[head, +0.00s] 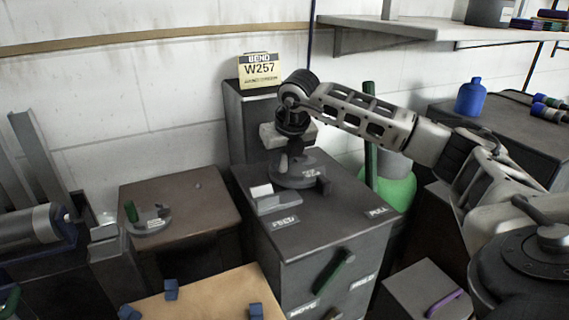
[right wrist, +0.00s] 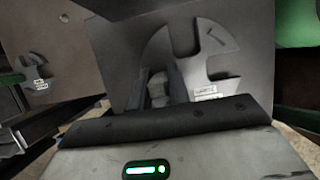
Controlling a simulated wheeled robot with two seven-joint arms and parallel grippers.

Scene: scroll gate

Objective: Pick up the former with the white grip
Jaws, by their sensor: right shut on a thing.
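The former held by my right gripper (head: 290,163) is a grey notched disc (head: 300,179) with a small white label. It is at the top of the dark grey cabinet, and I cannot tell whether it rests there or hangs just above. In the right wrist view the disc (right wrist: 215,45) lies beyond the fingers, and a pale grip (right wrist: 157,90) shows between them. My right gripper is shut on this grip, pointing down. A second grey former (head: 152,222) with a green grip lies on the brown-topped table at left. My left gripper is not in view.
A bracket with a white block (head: 261,191) stands on the cabinet top (head: 325,216), close left of the held disc. A yellow W257 sign (head: 259,70) stands behind. A green rounded tank (head: 390,187) is at right, and a wooden board (head: 205,296) in front.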

